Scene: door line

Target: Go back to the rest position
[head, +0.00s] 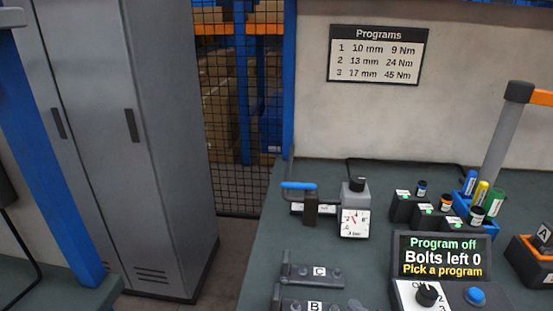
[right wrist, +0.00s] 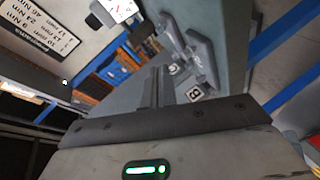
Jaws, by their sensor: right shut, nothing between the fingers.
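My right gripper (right wrist: 160,80) shows in the right wrist view, its two fingers together with nothing between them. Past its fingertips are the dark brackets, one with a label B (right wrist: 195,94), apart from the fingers as far as I can see. In the head view, bracket C (head: 312,271) and bracket B (head: 310,304) lie on the green bench (head: 262,250). I cannot make out the right gripper clearly there. My left gripper is not in view.
A gauge (head: 354,222) and a blue-handled lever (head: 300,187) stand on the bench. The display (head: 442,257) reads "Program off, Bolts left 0, Pick a program". Sockets and markers (head: 480,190) stand behind it. A grey locker (head: 160,130) is at left.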

